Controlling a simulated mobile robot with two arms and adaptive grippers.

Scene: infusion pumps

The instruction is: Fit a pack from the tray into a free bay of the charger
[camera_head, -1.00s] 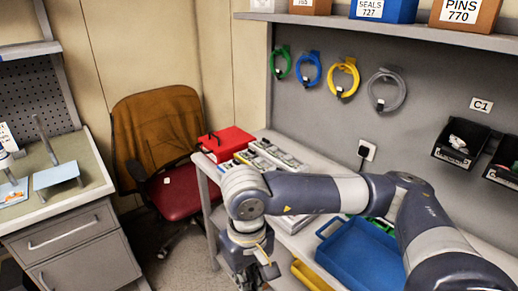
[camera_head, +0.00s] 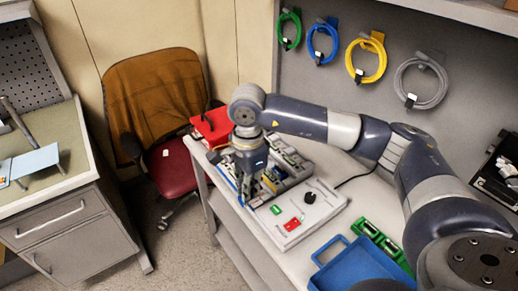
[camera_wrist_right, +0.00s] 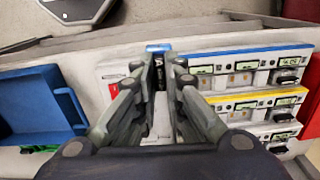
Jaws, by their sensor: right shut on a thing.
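My right gripper (camera_head: 252,198) points down at the near left end of a white unit (camera_head: 318,208) with a black knob, a red patch and a green patch. In the right wrist view its fingers (camera_wrist_right: 160,62) are close together around a narrow thing, mostly hidden, that I cannot identify. A blue patch shows at the fingertips. The blue tray (camera_head: 350,268) is at the lower right and its visible floor is bare; it also shows in the right wrist view (camera_wrist_right: 35,108). A green item (camera_head: 382,244) with dark inserts lies beside the tray. I cannot tell which unit is the charger.
Grey units with small green displays, one with a blue strip (camera_wrist_right: 250,51) and one with a yellow strip (camera_wrist_right: 255,98), stand close beside the gripper. A red box (camera_head: 213,126) is at the bench's far end. Coiled cables (camera_head: 368,60) hang on the wall behind.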

